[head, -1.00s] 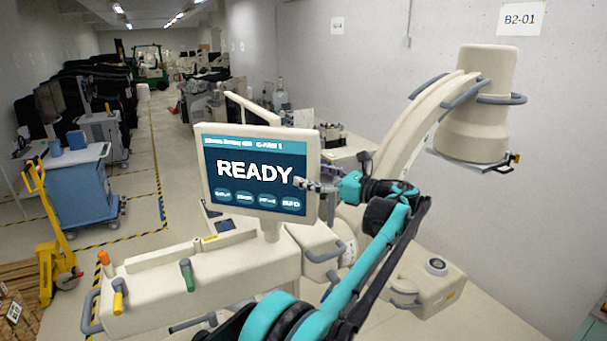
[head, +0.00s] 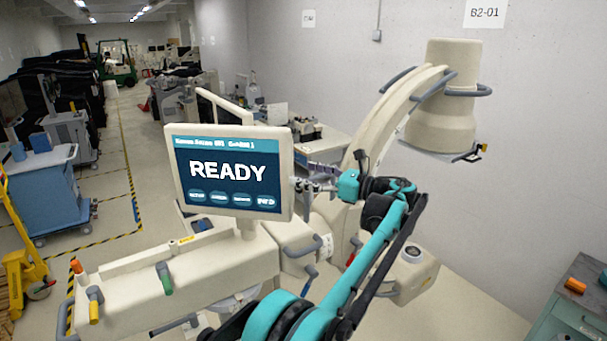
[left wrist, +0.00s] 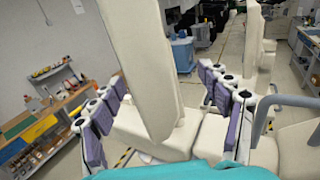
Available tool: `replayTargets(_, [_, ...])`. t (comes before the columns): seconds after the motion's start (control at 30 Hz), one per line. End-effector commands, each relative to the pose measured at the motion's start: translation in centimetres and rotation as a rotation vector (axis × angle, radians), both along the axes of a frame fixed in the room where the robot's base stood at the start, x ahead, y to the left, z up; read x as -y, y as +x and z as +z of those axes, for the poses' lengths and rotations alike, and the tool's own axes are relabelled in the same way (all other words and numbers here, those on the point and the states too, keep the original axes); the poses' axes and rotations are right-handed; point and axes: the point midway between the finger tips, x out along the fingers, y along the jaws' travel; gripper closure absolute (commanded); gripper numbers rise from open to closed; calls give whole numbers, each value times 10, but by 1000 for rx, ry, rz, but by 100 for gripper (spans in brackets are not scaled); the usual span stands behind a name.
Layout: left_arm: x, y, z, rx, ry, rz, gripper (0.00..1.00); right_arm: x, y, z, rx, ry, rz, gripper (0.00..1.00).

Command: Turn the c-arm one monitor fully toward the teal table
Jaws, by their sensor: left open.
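The C-arm one monitor (head: 228,172) shows a blue READY screen in the head view, facing my camera. It stands on a short post on the cream cart (head: 200,262). My left gripper (head: 300,186) is at the monitor's right edge. In the left wrist view the monitor (left wrist: 150,62) shows edge-on as a cream slab between the purple-padded fingers of my left gripper (left wrist: 160,82), which is open. Gaps show on both sides, so it is not clamped. A muted teal table (head: 572,318) is partly in view at the lower right. My right gripper is not visible.
The cream C-arm (head: 440,100) rises behind my arm at right. A second monitor (head: 207,108) stands behind the first. A blue cart (head: 45,195) and yellow pallet jack (head: 22,275) are at left. Floor between the C-arm and the teal table is clear.

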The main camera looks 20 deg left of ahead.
Motion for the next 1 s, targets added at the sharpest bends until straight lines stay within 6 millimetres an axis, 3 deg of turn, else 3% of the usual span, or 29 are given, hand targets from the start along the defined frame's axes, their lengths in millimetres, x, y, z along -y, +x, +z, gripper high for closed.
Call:
replayTargets(0.47, [7,-1,0,0,0,-1,23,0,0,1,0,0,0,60])
replayTargets(1.0, [106,-21,-1,0,0,-1,23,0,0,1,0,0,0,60])
